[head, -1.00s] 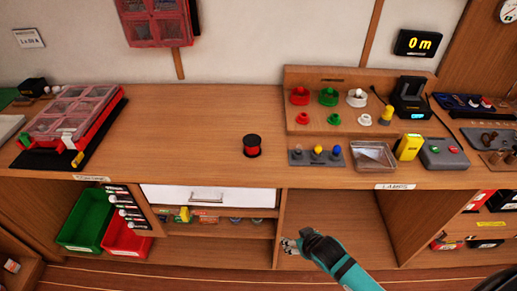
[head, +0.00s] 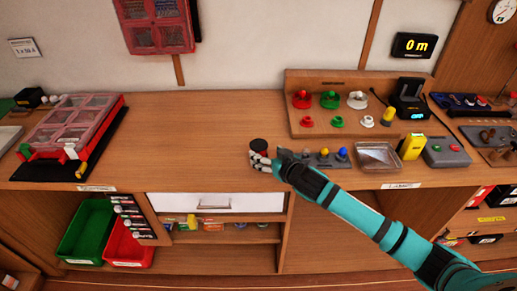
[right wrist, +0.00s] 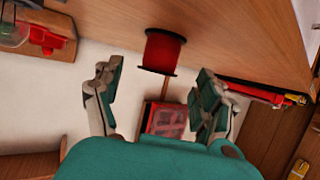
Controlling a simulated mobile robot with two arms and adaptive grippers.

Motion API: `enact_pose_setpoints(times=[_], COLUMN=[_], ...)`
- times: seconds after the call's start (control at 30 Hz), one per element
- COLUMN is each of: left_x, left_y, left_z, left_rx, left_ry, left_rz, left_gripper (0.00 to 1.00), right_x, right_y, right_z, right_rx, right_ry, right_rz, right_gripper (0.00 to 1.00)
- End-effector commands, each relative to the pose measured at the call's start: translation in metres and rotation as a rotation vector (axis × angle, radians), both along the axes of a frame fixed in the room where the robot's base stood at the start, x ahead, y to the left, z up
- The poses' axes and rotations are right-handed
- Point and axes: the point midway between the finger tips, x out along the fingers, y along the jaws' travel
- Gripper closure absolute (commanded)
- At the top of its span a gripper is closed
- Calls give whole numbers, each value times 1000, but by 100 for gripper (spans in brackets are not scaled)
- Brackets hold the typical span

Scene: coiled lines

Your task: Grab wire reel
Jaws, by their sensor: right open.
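The wire reel (head: 258,146) is a small red spool with black end discs, standing on the wooden workbench (head: 200,125). In the head view my right gripper (head: 262,160) is at its near side and hides its lower part. In the right wrist view the reel (right wrist: 164,51) shows ahead of the spread fingers of my right gripper (right wrist: 158,90). The fingers are open and nothing is between them; the reel appears just beyond the tips. I cannot tell if a finger touches it. My left gripper is not in view.
A grey block with coloured knobs (head: 323,159) and a clear tray (head: 378,156) are right of the reel. A wooden stand with red, green and white pieces (head: 312,122) is behind them. A red-framed compartment case (head: 102,118) lies at the left. The bench between case and reel is clear.

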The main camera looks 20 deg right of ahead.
Motion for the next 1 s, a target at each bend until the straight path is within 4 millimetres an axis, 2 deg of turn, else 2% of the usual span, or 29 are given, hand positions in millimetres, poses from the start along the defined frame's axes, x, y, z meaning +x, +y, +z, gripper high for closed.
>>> enact_pose_setpoints(times=[0.27,0.47,0.6,0.93,1.0], left_x=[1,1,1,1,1], left_y=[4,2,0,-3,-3], left_z=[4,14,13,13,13], left_rx=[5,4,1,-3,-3], left_ry=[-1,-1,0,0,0], left_rz=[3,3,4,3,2], left_gripper=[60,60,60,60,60], right_x=[19,45,58,63,63], right_y=[3,9,11,12,12], right_z=[-5,-8,-17,-20,-20], right_rx=[0,0,-1,-1,-1], right_ry=[0,0,1,0,1], right_rz=[-1,-1,-1,1,0], right_gripper=[26,26,26,26,35])
